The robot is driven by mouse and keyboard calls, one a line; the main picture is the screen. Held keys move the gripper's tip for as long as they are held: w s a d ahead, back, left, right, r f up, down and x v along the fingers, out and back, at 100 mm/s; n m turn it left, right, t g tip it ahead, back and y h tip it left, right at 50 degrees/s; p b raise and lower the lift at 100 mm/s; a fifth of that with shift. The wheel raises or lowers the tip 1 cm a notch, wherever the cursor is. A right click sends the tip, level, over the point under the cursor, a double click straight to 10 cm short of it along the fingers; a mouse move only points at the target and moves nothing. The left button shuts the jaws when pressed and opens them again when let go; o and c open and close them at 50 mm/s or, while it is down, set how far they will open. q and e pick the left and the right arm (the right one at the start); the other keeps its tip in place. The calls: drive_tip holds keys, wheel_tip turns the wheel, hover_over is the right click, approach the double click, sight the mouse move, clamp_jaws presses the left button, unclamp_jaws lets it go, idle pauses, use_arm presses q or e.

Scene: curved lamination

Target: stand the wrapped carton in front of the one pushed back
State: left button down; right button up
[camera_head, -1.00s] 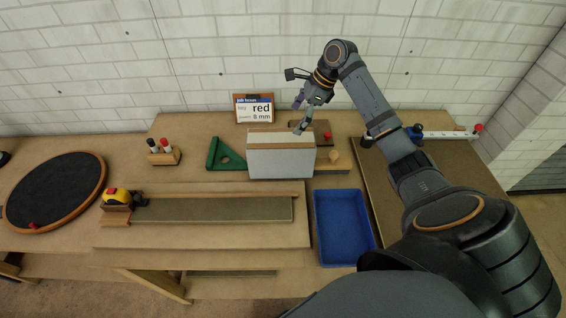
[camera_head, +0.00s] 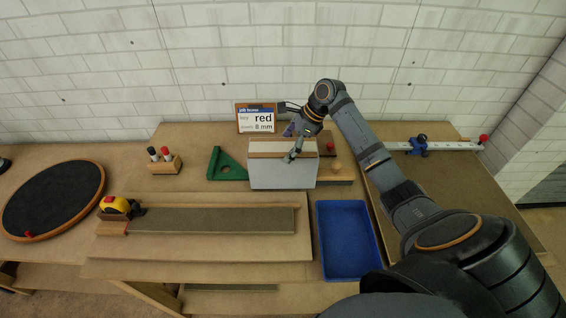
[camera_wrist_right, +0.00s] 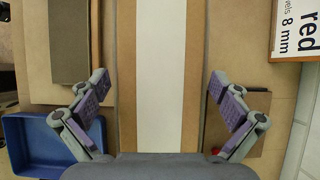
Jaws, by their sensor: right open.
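One box-shaped carton (camera_head: 282,176) stands upright at the middle of the bench, with a pale grey front face and a brown top. A white band runs along its top in the right wrist view (camera_wrist_right: 160,50). I cannot make out a second carton. My right gripper (camera_head: 296,143) is open just above the top, towards its right part. In the right wrist view the fingers (camera_wrist_right: 160,82) lie on either side of the carton top, with nothing held. Their height against the top edges is hard to tell. My left gripper is not in view.
A blue tray (camera_head: 346,204) lies right of the carton's front, a green triangle (camera_head: 226,166) to its left. A job board (camera_head: 256,118) stands behind. A pen block (camera_head: 164,165) is farther left.

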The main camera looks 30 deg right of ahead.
sight(266, 169)
drive_tip(key=shift+x, duration=1.3)
drive_tip(key=shift+r, duration=0.1)
drive_tip(key=shift+f+p, duration=0.3)
drive_tip(key=shift+p, duration=0.55)
drive_tip(key=shift+w, duration=0.1)
drive_tip(key=c, duration=1.7)
